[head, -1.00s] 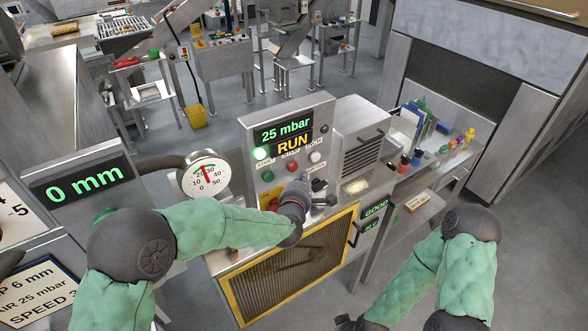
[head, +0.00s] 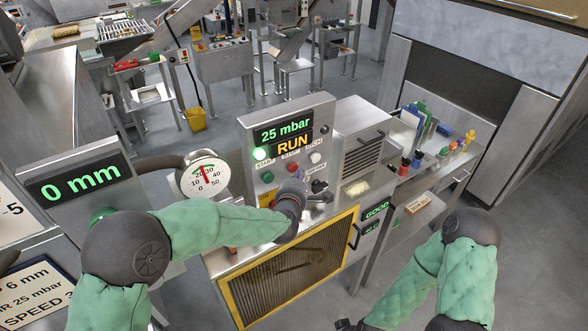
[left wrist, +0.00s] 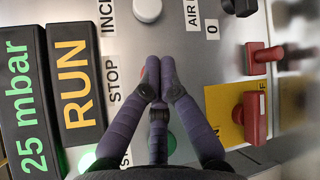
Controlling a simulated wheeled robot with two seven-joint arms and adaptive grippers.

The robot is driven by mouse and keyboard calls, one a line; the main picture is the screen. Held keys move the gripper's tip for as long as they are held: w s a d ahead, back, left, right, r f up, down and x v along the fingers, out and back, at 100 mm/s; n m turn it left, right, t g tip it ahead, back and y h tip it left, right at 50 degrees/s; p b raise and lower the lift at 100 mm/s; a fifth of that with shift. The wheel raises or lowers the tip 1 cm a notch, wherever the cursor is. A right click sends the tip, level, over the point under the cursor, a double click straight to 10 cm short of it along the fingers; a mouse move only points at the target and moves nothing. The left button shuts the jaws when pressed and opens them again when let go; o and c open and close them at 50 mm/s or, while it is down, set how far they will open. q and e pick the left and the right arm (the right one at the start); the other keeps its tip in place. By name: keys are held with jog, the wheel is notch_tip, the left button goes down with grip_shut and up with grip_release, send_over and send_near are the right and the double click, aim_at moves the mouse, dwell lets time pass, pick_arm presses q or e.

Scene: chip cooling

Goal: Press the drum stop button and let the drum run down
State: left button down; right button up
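The control panel (head: 249,133) shows 25 mbar and RUN on its lit displays. The red stop button (head: 293,167) shows between the green start button (head: 267,177) and the white inch button (head: 316,157). My left gripper (head: 296,188) is in front of the panel, just below the stop button. In the left wrist view its fingertips (left wrist: 160,76) are together and empty, covering most of the stop button; a sliver of red shows beside them. Contact cannot be told. The drum is behind the yellow-framed mesh guard (head: 250,301). My right gripper (head: 350,324) is low at the bottom edge, its fingers unclear.
A pressure gauge (head: 204,175) stands left of the panel. A bench with small coloured items is at the right.

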dwell(0.8)
pick_arm(q)
jog(key=shift+w+a+b, duration=0.25)
jog(key=shift+w+b, duration=0.1)
jog(key=shift+b, duration=0.3)
jog(key=shift+w+a+b, duration=0.3)
jog(key=shift+w+b, duration=0.1)
jog(key=shift+b, duration=0.1)
dwell(0.5)
jog(key=shift+s+d, duration=0.1)
dwell(0.4)
jog(key=shift+s+d, duration=0.4)
jog(key=shift+s, duration=0.25)
